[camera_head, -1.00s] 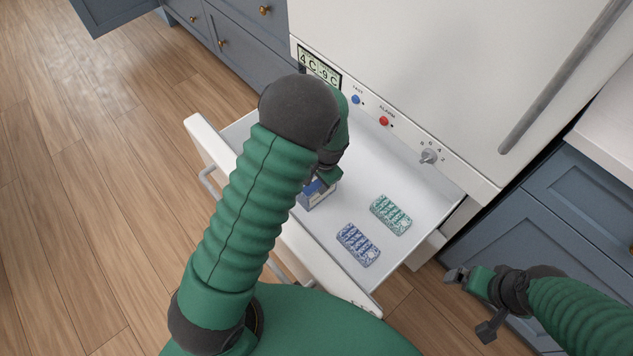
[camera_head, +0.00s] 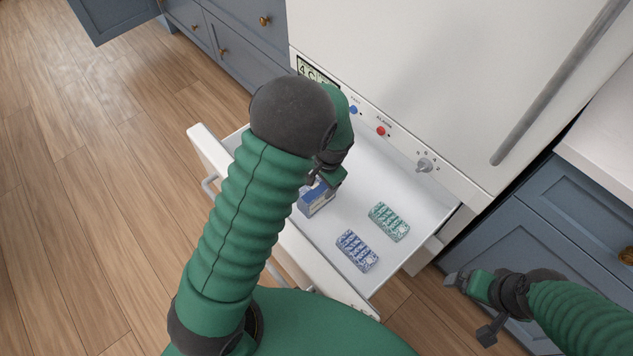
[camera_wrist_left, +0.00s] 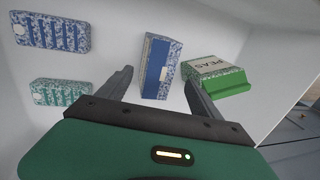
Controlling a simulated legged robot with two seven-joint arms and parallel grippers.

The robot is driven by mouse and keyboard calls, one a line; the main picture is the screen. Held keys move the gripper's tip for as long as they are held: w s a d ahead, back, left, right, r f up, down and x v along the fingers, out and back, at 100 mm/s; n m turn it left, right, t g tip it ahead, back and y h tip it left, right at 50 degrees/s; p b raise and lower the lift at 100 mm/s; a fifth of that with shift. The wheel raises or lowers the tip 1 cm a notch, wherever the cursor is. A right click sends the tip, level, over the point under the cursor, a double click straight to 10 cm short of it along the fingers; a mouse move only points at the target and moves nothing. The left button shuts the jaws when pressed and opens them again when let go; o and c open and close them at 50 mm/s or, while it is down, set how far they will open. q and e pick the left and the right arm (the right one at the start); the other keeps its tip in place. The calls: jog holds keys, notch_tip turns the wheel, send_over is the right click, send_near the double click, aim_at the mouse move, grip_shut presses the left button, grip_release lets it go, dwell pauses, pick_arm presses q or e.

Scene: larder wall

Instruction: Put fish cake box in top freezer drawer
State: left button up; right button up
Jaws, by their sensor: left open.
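The pulled-out top freezer drawer (camera_head: 398,264) is white. A blue and white box (camera_head: 317,203), which I take for the fish cake box, stands in it. Its label is not readable. In the left wrist view the box (camera_wrist_left: 156,68) is beyond and between the open fingers. My left gripper (camera_head: 325,183) is open above the box, partly hidden by my arm; it also shows in the left wrist view (camera_wrist_left: 156,88). Whether it touches the box is unclear. My right gripper (camera_head: 470,306) is open and empty, right of the drawer.
A green peas box (camera_wrist_left: 215,80) is beside the blue box in the left wrist view. A green ice tray (camera_head: 389,221) and a blue ice tray (camera_head: 357,251) lie in the drawer. The fridge door (camera_head: 400,70) above is shut. Blue cabinets (camera_head: 530,225) stand on the right.

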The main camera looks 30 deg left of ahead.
pick_arm(q)
jog(key=p+v, duration=0.2)
jog(key=v, duration=0.5)
jog(key=s+d+r+n+t+h, duration=0.1)
jog(key=s+d+r+n, duration=0.1)
jog(key=s, duration=0.4)
jog(key=s+d+r+n+h, duration=0.1)
jog(key=s+r, duration=0.3)
jog(key=s, duration=0.3)
jog(key=shift+d+n+t, duration=0.4)
pick_arm(e)
jog(key=v, duration=0.2)
jog(key=shift+w+r, duration=0.2)
jog(key=shift+r, duration=0.25)
